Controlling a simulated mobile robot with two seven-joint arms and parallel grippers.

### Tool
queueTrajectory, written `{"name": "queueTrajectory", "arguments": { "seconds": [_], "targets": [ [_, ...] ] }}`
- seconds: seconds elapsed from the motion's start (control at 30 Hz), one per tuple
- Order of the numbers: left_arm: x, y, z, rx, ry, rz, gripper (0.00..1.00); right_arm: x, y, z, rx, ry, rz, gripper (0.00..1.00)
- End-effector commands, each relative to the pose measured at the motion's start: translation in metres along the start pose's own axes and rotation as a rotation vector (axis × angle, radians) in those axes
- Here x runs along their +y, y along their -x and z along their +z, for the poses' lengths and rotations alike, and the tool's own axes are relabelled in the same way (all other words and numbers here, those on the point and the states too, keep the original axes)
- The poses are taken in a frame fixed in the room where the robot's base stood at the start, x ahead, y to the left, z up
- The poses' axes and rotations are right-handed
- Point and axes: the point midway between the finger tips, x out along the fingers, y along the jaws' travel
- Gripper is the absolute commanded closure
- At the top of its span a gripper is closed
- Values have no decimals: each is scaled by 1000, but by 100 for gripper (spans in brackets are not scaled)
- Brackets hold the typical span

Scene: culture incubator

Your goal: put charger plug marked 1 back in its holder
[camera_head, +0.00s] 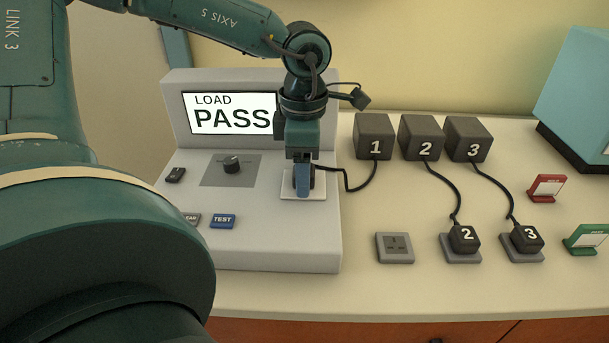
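My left gripper (302,186) points straight down over the pale socket plate (289,189) on the tester. A blue finger faces the camera. Dark parts of charger plug 1 (311,176) show beside it, low at the plate. The finger hides most of the plug, so I cannot tell whether the grip is closed on it. A black cable runs from the plug to the charger block marked 1 (374,137). The grey holder (395,247) in front of that block is empty, with its socket slots showing. My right gripper is not in view.
The tester screen (230,112) reads LOAD PASS; a knob (232,164) and blue TEST button (223,221) are below. Plugs 2 (464,239) and 3 (526,238) sit in holders right of the empty one. Red (547,188) and green (588,239) stands are at right.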

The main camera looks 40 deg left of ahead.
Motion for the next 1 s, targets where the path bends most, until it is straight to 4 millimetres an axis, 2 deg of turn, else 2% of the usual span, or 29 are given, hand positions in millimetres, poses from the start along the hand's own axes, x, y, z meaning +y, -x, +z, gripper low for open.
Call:
{"name": "queueTrajectory", "arguments": {
  "seconds": [0.07,0.7,1.0],
  "targets": [
    [0,0,0,0,0,0,47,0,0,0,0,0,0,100],
    [0,0,0,0,0,0,99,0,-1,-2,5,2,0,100],
    [0,6,0,-1,0,1,99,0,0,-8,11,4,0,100]
  ]
}}
